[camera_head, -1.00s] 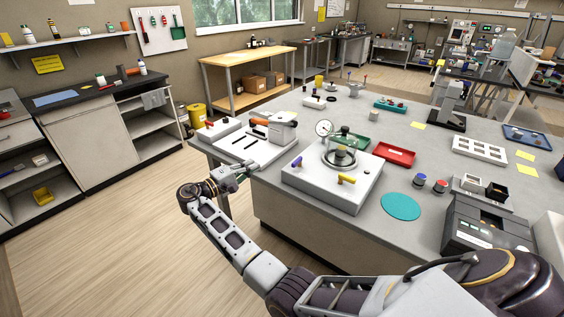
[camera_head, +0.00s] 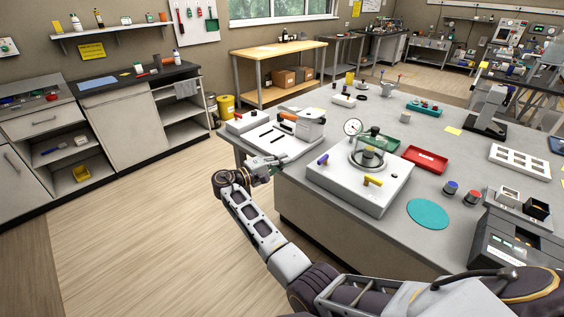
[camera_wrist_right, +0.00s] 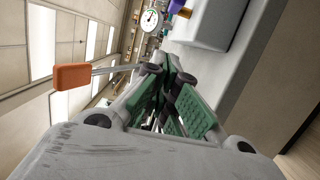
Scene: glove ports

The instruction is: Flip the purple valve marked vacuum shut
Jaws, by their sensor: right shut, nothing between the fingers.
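The purple valve handle (camera_head: 322,160) sits on the left side of the white box-like unit (camera_head: 340,188) on the bench, and part of it shows at the top of the right wrist view (camera_wrist_right: 178,7). A yellow valve handle (camera_head: 373,180) is on the front of the same unit. Any marking is too small to read. My right gripper (camera_head: 272,163) is left of the unit, just off the bench edge and apart from the purple handle. Its green-padded fingers (camera_wrist_right: 171,72) are shut with nothing between them. My left gripper is not in view.
A dial gauge (camera_head: 352,127) and a glass dome (camera_head: 369,150) stand on the unit. Beyond my gripper is a white device with an orange-red handle (camera_head: 287,117). A red tray (camera_head: 424,159) and teal disc (camera_head: 428,214) lie to the right. The floor to the left is clear.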

